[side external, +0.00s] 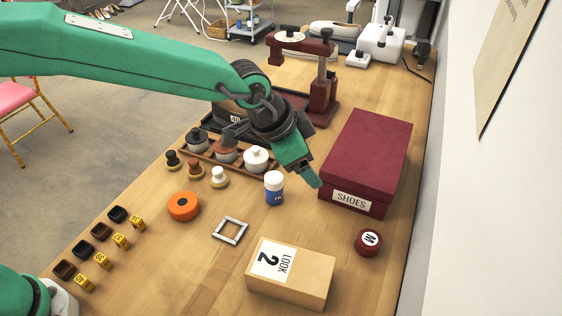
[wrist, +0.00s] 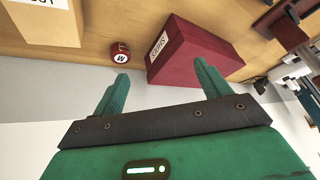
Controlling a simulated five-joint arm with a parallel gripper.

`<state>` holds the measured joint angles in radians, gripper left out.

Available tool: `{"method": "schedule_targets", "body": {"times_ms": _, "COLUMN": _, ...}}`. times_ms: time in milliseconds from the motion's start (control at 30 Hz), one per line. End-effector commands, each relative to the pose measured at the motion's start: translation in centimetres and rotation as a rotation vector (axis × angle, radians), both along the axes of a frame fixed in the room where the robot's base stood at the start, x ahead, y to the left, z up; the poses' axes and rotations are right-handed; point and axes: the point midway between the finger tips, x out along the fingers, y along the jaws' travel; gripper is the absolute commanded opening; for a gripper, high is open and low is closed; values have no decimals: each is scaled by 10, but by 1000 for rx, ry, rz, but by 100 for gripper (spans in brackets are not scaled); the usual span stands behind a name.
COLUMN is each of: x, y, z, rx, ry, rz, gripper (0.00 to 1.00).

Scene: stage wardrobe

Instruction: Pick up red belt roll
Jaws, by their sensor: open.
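The red belt roll (side external: 368,242), a dark red round roll with a white "M" label, sits on the table right of the wooden "LOOK 2" block and in front of the maroon shoe box. It also shows near the top middle of the wrist view (wrist: 121,52). My gripper (side external: 309,178) is above the table, left of the shoe box and apart from the roll. In the wrist view my gripper's two green fingers (wrist: 160,82) are spread wide with nothing between them.
The maroon "SHOES" box (side external: 366,155) stands behind the roll. The "LOOK 2" block (side external: 291,273) lies to its left. A blue-and-white bottle (side external: 274,188), a grey square frame (side external: 230,230) and an orange roll (side external: 184,206) stand further left. A wall runs along the table's right side.

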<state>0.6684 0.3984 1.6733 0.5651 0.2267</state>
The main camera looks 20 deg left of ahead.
Motion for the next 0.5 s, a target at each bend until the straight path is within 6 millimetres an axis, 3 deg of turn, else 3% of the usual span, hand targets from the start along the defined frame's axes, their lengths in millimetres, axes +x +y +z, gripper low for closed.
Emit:
{"method": "schedule_targets", "body": {"times_ms": 300, "x": -11, "y": -88, "z": -59, "rx": 15, "ry": -12, "rz": -157, "gripper": 76}}
{"method": "schedule_targets", "body": {"times_ms": 500, "x": -21, "y": -122, "z": -84, "rx": 20, "ry": -20, "rz": -221, "gripper": 76}}
